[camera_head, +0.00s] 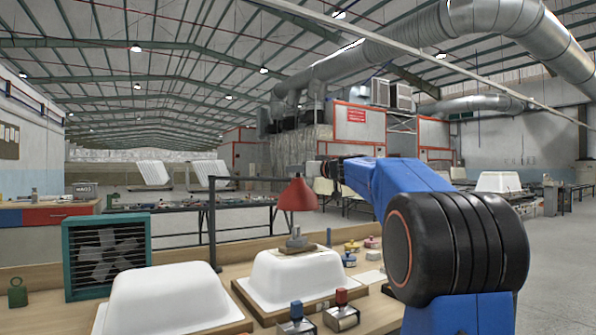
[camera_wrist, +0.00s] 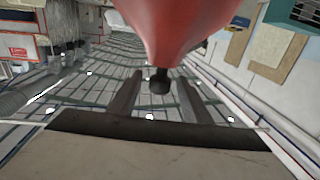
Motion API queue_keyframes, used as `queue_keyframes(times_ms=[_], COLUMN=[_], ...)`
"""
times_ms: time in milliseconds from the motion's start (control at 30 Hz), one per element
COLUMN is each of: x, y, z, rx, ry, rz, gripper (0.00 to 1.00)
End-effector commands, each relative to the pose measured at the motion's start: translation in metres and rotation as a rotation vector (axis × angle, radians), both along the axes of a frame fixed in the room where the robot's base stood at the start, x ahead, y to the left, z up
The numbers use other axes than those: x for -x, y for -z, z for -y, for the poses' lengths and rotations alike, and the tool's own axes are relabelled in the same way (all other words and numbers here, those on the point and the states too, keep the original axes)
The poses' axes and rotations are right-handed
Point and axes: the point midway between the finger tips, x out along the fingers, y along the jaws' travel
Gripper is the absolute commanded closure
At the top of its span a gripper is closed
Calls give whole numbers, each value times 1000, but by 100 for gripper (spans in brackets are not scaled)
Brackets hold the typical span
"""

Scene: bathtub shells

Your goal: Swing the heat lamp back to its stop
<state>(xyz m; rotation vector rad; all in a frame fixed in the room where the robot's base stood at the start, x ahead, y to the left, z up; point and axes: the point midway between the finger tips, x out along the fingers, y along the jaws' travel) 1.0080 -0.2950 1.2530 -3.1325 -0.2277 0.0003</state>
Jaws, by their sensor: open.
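The heat lamp has a red cone-shaped shade (camera_head: 297,196), hung from a dark horizontal arm (camera_head: 250,178) on an upright post (camera_head: 212,225). It hangs over a white tub shell (camera_head: 300,275) with a small grey tool on top. In the wrist view the red shade (camera_wrist: 175,25) fills the top centre, with a black knob (camera_wrist: 159,82) at its end. My gripper (camera_wrist: 157,88) is open, its two dark fingers on either side of the knob with gaps showing. In the head view my gripper is small and hard to make out, just right of the lamp.
A second white shell (camera_head: 165,297) lies left on the bench, near a teal fan box (camera_head: 106,256) and a green weight (camera_head: 17,292). Two stamp-like tools, blue-topped (camera_head: 297,315) and red-topped (camera_head: 341,313), stand at the front. Small coloured pots (camera_head: 350,250) sit right of the lamp.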

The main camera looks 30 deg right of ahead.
Motion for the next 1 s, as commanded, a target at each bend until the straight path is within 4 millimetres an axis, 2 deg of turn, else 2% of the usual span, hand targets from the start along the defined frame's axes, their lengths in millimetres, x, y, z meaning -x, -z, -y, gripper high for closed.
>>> queue_keyframes(times_ms=[133,433,600,633,1000], x=[-8,-9,-9,-9,-15], y=[1,0,0,0,1], z=[-1,-1,-1,-1,8], rx=[0,1,0,0,0], ry=[0,1,1,1,-26], rz=[-1,0,0,0,0], gripper=[56,56,96,100,100])
